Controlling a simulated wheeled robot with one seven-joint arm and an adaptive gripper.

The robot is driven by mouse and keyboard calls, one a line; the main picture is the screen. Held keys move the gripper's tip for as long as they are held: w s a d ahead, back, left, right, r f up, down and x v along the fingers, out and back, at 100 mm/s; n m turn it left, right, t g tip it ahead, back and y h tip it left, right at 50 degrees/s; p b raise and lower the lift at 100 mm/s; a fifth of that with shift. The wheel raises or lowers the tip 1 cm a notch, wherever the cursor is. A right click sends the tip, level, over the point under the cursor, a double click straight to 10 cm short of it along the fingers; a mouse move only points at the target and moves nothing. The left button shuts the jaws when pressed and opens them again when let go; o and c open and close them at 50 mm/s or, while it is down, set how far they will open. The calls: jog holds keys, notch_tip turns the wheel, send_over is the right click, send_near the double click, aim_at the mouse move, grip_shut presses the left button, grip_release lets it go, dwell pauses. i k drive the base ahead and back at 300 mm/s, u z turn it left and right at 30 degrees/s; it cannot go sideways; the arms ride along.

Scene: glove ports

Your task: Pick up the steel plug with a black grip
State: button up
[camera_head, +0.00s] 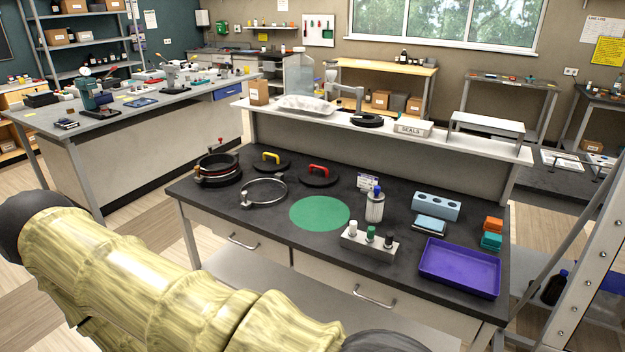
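A steel block (368,248) stands near the front edge of the dark bench, right of the green round mat. Several small holes seem to run along its top, and three plugs stand upright in it in a row. The plug with a black grip (389,239) is at the right end. A plug with a green grip (371,233) is in the middle, and one with a white grip (353,227) is at the left. My arm, in a pale yellow cover, crosses the lower left. My gripper is outside the view.
A clear jar with a blue top (375,206) stands just behind the block. A purple tray (460,269) lies to the right, and a pale blue holed block (436,206) behind. The green mat (320,212) is bare. A raised shelf (470,143) spans the back.

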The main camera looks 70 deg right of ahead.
aim_at(389, 237)
jog(key=u, duration=0.55)
jog(key=k, duration=1.05)
jog(key=z, duration=2.05)
